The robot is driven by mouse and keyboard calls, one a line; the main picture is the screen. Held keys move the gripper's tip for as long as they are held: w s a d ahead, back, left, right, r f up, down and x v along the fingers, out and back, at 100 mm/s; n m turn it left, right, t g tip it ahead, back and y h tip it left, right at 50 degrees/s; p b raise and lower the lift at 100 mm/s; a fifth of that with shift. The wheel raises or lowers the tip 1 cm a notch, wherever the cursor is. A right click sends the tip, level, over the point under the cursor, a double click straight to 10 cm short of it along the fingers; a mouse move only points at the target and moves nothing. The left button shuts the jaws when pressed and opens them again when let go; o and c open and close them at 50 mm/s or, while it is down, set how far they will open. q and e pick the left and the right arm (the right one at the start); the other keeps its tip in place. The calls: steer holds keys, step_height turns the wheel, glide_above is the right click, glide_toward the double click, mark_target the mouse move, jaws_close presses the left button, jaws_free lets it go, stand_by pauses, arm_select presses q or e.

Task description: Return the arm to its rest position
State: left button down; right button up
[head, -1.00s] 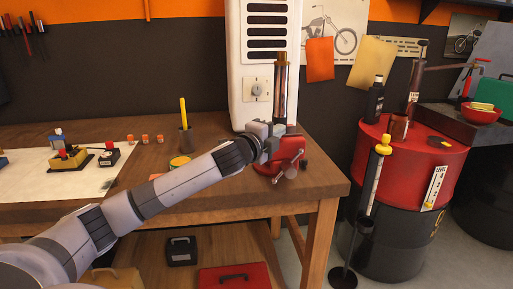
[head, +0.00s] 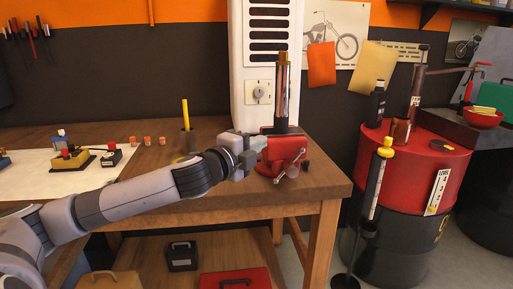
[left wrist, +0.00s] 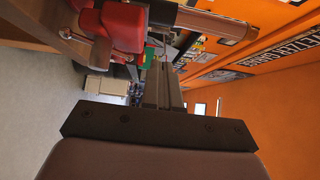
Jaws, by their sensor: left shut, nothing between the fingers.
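My left arm reaches in from the left over the wooden workbench (head: 225,207). Its gripper (head: 259,143) is shut and empty, just left of the red vise (head: 284,150) on the bench's right end. I cannot tell whether it touches the vise. In the left wrist view the closed fingers (left wrist: 163,85) point away from the camera, with the red vise (left wrist: 122,27) at the upper left. My right gripper is not in view.
A pencil pot (head: 188,141) and small parts on a white mat (head: 30,180) lie left. A red-topped drum (head: 440,165) stands right.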

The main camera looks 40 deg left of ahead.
arm_select(q)
steer(key=shift+s, duration=0.15)
steer(key=shift+d, duration=0.1)
steer(key=s+d+f+n+g+h, duration=0.1)
steer(key=s+d+f+n, duration=0.15)
steer(key=f, duration=0.45)
steer(key=s+d+f+n+g+h+p, duration=0.1)
steer(key=d+f+g, duration=0.15)
steer(key=f, duration=0.55)
steer(key=s+d+f+n, duration=0.1)
steer(key=d+f+n, duration=0.15)
steer(key=f, duration=0.45)
steer(key=s+d+f+n+g, duration=0.2)
steer(key=s+d+f+n, duration=0.2)
steer(key=s+d+f, duration=0.2)
steer(key=s+d+f+n+g+h+p, duration=0.1)
steer(key=s+d+f+n+g, duration=0.1)
steer(key=s+d+f+n, duration=0.2)
steer(key=s+d+f, duration=0.3)
steer(key=s+f, duration=0.4)
steer(key=s, duration=0.1)
steer(key=shift+s+f+n, duration=0.2)
steer(key=shift+s+n, duration=0.05)
steer(key=shift+n, duration=0.15)
